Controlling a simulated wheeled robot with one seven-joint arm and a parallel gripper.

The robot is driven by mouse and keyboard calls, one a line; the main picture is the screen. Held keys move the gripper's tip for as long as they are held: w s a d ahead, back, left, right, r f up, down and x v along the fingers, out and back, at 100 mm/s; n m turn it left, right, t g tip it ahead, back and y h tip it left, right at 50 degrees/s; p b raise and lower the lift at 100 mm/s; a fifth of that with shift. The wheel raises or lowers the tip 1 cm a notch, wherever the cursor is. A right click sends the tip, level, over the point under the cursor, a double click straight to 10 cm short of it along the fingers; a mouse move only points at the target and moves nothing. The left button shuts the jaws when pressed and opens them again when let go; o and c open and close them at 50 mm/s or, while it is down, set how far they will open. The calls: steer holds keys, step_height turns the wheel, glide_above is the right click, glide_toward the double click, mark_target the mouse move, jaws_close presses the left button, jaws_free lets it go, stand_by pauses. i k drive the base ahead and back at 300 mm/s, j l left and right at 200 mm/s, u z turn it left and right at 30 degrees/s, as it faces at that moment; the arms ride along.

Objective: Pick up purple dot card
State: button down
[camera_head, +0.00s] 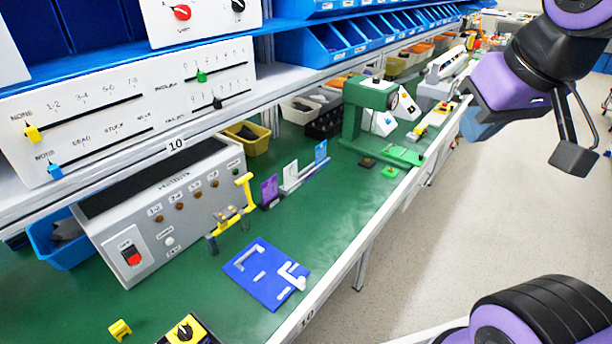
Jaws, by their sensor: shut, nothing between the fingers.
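A purple card (269,189) stands upright on the green bench, just right of a yellow stand. Any dot on it is too small to make out. A white card (291,174) and a blue card (321,153) stand in the same row, farther back to the right. My gripper (575,158) is at the upper right, over the aisle floor and well apart from the cards. It is shut and empty, and only part of it shows.
A grey switch box (165,205) stands left of the cards, with the yellow stand (244,192) between. A blue plate (266,273) lies in front. A green machine (368,115) stands behind right. A shelf (300,80) overhangs the bench's back. The aisle is clear.

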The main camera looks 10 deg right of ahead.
mark_target(269, 189)
steer(key=i+l+u, duration=0.55)
steer(key=l+u, duration=0.15)
steer(key=u, duration=0.15)
steer(key=i+l+u, duration=0.15)
steer(key=l+u, duration=0.25)
